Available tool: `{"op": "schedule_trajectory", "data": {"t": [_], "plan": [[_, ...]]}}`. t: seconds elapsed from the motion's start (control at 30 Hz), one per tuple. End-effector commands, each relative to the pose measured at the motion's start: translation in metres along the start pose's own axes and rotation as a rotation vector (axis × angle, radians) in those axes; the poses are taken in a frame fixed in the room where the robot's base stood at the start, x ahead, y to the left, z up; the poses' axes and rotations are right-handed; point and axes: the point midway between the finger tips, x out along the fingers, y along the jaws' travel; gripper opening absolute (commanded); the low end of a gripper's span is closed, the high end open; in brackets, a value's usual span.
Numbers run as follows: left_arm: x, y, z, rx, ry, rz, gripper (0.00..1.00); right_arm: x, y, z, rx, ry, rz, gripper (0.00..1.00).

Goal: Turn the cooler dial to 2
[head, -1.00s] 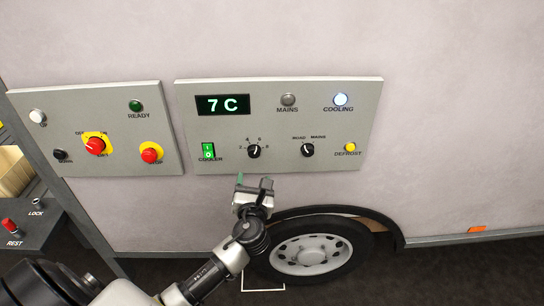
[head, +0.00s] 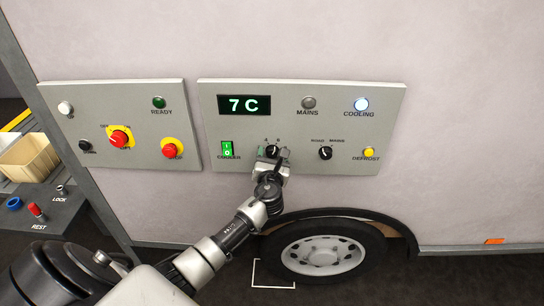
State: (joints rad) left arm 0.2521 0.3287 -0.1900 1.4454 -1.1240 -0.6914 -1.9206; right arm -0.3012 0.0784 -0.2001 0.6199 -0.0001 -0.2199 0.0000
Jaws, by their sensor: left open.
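The cooler dial (head: 272,150) is a black round knob on the right grey panel (head: 384,120), between the green cooler switch (head: 227,149) and the road/mains knob (head: 325,153). The display (head: 244,105) above it reads 7 C. My left gripper (head: 272,156) is open at the dial, its fingers to either side of the knob's lower part. Whether they touch the knob I cannot tell. The gripper covers part of the dial's scale; the 4 and 6 marks show above. My right gripper is not in view.
The cooling lamp (head: 361,104) is lit; the mains lamp (head: 308,103) is dark. A yellow defrost button (head: 369,153) sits at the right. The left panel (head: 120,95) carries a red-and-yellow switch (head: 119,138) and a red stop button (head: 170,151). A wheel (head: 322,255) is below.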

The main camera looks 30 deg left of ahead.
Motion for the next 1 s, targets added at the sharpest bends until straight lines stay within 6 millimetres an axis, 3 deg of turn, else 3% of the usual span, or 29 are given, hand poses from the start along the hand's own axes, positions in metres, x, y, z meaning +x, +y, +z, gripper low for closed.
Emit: {"op": "schedule_trajectory", "data": {"t": [0.07, 0.3, 0.4, 0.73, 1.0], "plan": [[0.000, 0.000, 0.000, 0.000, 0.000, 0.000, 0.62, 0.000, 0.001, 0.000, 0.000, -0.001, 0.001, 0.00], [0.000, 0.000, 0.000, 0.000, 0.000, 0.000, 0.25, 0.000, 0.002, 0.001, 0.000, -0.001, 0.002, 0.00], [0.000, 0.000, 0.000, 0.000, 0.000, 0.000, 0.14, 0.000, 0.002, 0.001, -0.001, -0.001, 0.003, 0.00], [-0.001, 0.000, -0.001, -0.060, 0.001, -0.001, 0.14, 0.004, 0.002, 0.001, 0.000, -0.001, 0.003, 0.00], [-0.001, -0.001, -0.002, -0.246, 0.000, -0.001, 0.14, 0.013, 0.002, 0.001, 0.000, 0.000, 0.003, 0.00]]}}
